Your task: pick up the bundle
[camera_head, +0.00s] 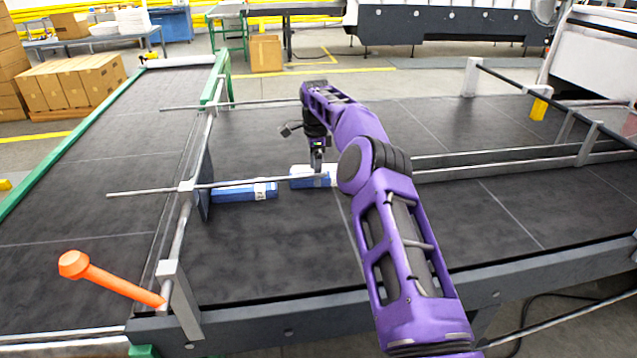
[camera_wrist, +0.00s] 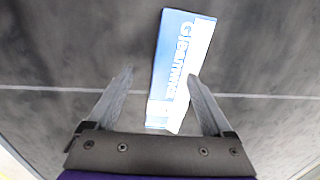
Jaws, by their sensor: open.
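A flat blue and white bundle (camera_head: 300,178) lies on the dark belt, below my gripper (camera_head: 317,168) in the head view. In the wrist view the same bundle (camera_wrist: 180,70) shows printed lettering and lies lengthwise, its near end between the two fingers and its far end beyond their tips. My gripper (camera_wrist: 160,75) is open and empty, with the bundle nearer the right finger. I cannot tell the exact height of the fingers above the bundle. A second blue bundle (camera_head: 245,192) lies to the left on the belt, close to an upright plate.
A thin metal rod (camera_head: 150,192) crosses just above the bundles from the left. The upright side plate (camera_head: 203,185) stands at the left end of the belt. A long rail (camera_head: 500,160) runs along the right. An orange-headed handle (camera_head: 105,277) sticks out at front left.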

